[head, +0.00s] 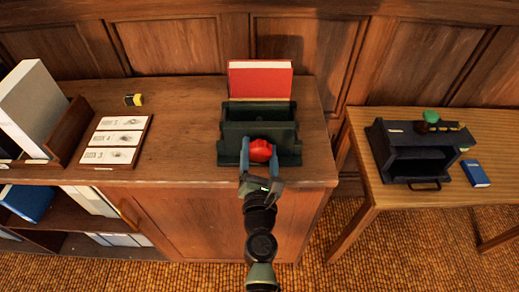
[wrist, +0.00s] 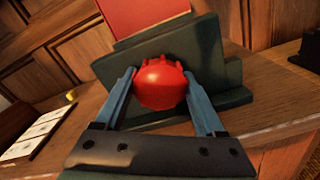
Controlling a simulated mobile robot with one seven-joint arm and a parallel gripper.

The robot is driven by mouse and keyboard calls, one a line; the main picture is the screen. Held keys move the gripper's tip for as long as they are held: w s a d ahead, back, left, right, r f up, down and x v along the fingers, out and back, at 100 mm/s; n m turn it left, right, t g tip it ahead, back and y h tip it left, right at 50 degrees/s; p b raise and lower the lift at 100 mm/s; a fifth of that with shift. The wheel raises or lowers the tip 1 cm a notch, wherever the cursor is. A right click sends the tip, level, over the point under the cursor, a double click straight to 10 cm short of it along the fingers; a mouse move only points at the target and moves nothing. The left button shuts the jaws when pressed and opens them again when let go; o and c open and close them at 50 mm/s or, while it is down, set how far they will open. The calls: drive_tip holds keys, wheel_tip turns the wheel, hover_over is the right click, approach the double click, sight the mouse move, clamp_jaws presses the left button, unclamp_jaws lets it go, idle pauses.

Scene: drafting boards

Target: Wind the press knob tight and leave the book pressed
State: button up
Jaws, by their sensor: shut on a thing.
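The press (head: 258,113) is a dark green block-like frame on the wooden cabinet top. Its red knob (head: 261,150) is on the front face, and it shows large in the wrist view (wrist: 160,85). My gripper (head: 261,158) is shut on the knob, with one blue finger on each side of it in the wrist view (wrist: 163,88). The red book (head: 260,80) stands upright at the back of the press, its upper part showing above the frame. Its lower part is hidden, so I cannot tell how firmly it is clamped.
Left on the cabinet top (head: 185,118) lie a board with several cards (head: 115,142), a small yellow-black object (head: 133,99) and a rack with a large pale book (head: 32,105). A separate table (head: 355,130) at right bears a dark box (head: 415,150) and a blue book (head: 475,173).

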drive_tip(key=shift+m, duration=0.3)
drive_tip(key=m, duration=0.4)
drive_tip(key=shift+m, duration=0.4)
drive_tip(key=m, duration=0.5)
drive_tip(key=shift+m, duration=1)
drive_tip(key=o, duration=1.3)
